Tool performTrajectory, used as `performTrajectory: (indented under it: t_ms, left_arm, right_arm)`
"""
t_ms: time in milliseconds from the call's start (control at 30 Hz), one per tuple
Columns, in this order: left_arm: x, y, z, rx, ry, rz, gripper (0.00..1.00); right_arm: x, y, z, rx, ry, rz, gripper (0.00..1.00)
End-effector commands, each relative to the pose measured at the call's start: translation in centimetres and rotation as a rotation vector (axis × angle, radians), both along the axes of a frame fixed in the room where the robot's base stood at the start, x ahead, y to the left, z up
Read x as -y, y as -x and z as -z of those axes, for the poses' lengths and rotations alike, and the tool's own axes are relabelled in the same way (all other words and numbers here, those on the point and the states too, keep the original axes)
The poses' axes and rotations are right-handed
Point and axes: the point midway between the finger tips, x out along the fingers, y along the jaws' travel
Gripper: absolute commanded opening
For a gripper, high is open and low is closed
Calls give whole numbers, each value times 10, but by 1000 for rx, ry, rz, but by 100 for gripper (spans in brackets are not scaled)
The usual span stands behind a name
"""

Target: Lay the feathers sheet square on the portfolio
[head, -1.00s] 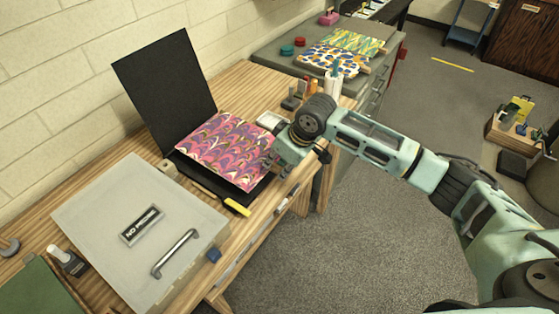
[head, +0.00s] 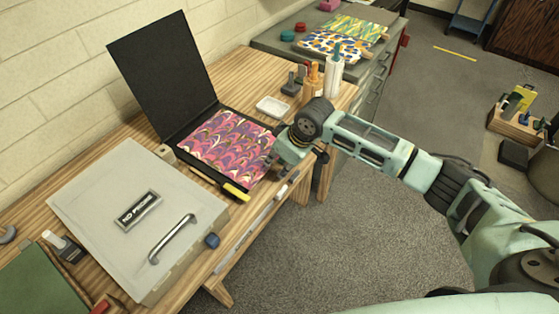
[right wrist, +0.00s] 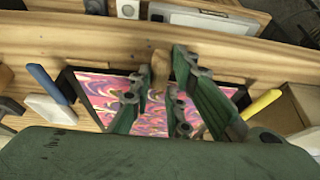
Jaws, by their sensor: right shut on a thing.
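The feathers sheet (head: 225,145), pink, purple and orange with a combed pattern, lies over the lower board of the open black portfolio (head: 165,78). Its edges look roughly in line with the board, with a black margin along its left side; the right edge is partly hidden by my gripper. My right gripper (head: 280,157) is low at the sheet's right edge and shut on it. In the right wrist view the fingers (right wrist: 158,85) stand over the sheet (right wrist: 95,88), inside the portfolio's black border (right wrist: 68,84). Contact at the fingertips is unclear. My left gripper is not in view.
A grey lidded box (head: 90,205) stands at the near left. A yellow-handled tool (head: 235,191) lies along the portfolio's front. A white dish (head: 272,107) and bottles (head: 334,75) stand behind it. Other marbled sheets (head: 335,45) lie on the grey cabinet.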

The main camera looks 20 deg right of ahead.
Motion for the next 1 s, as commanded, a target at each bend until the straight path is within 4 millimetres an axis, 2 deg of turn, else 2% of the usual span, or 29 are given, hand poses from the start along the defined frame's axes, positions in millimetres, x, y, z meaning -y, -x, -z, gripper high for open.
performTrajectory:
  t_ms: [333,367,600,800,1000]
  left_arm:
    - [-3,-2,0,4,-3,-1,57]
    - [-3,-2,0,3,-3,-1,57]
    - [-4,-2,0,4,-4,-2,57]
    - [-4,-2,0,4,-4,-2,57]
    - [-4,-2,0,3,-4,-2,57]
  right_arm:
    - [0,0,1,-1,-1,0,5]
    - [0,0,1,-1,-1,0,18]
    - [0,0,1,-1,-1,0,38]
    - [0,0,1,-1,-1,0,38]
    - [0,0,1,-1,-1,0,55]
